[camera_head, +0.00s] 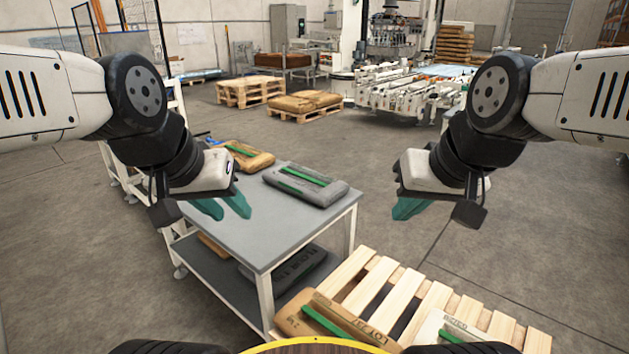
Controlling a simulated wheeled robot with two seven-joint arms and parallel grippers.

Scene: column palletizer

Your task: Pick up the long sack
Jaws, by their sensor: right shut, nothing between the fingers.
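Several sacks are in view, and I cannot tell for sure which one is the long sack. A grey sack (306,186) with a green stripe lies on the grey table (250,235). A brown sack (247,156) with a green stripe lies at the table's far left corner. A dark sack (285,268) lies on the table's lower shelf. My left gripper (224,207) is open and empty, left of the grey sack and above the table. My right gripper (408,207) is shut and empty, right of the table, above the floor.
A wooden pallet (385,283) in front carries a brown sack (345,322) and a pale sack (437,325), both with green stripes. The floor (530,230) at right is clear.

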